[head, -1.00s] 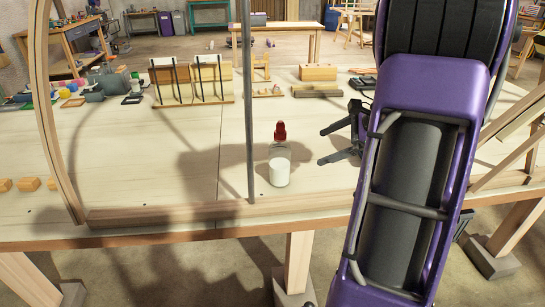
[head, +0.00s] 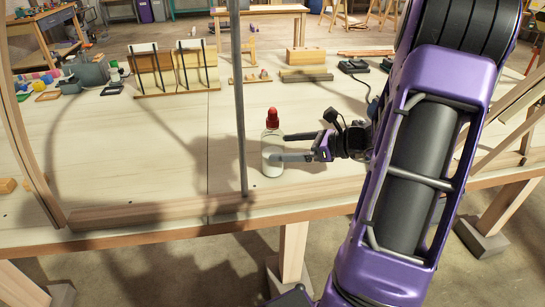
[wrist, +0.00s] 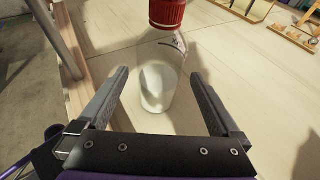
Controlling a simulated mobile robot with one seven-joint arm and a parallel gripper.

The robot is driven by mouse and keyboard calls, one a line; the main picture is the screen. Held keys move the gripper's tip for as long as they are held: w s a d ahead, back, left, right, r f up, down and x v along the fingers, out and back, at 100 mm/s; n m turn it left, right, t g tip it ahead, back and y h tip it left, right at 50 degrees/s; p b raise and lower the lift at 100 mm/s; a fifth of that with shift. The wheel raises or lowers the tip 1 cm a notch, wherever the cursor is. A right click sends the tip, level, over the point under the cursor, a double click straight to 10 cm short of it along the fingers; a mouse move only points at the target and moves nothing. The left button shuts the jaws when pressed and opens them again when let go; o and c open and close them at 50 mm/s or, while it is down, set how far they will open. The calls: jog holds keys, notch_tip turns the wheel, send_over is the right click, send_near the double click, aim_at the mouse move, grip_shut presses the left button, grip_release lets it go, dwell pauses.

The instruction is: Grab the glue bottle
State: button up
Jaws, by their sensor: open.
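The glue bottle (head: 272,137) stands upright on the wooden table (head: 160,170), clear with white glue inside and a red cap. In the wrist view the bottle (wrist: 158,82) is centred ahead, in the gap between the two fingers. My gripper (head: 281,147) comes in from the right in the head view, with its fingers level with the bottle's body. One finger overlaps the bottle in the picture. The gripper (wrist: 158,97) is open, with a visible gap on each side of the bottle. No contact can be made out.
A grey upright rod (head: 238,110) stands just left of the bottle. A wooden rail (head: 150,212) runs along the table's front edge, joining a bent lath (head: 30,150) at left. Clamps and wooden blocks (head: 305,62) lie further back. The table left of the rod is mostly clear.

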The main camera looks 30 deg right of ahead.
aim_at(263, 149)
jog(key=b+x, duration=0.1)
jog(key=x, duration=0.6)
jog(key=shift+w+a+f, duration=0.1)
jog(key=shift+a+f, duration=0.05)
grip_shut()
dwell(0.4)
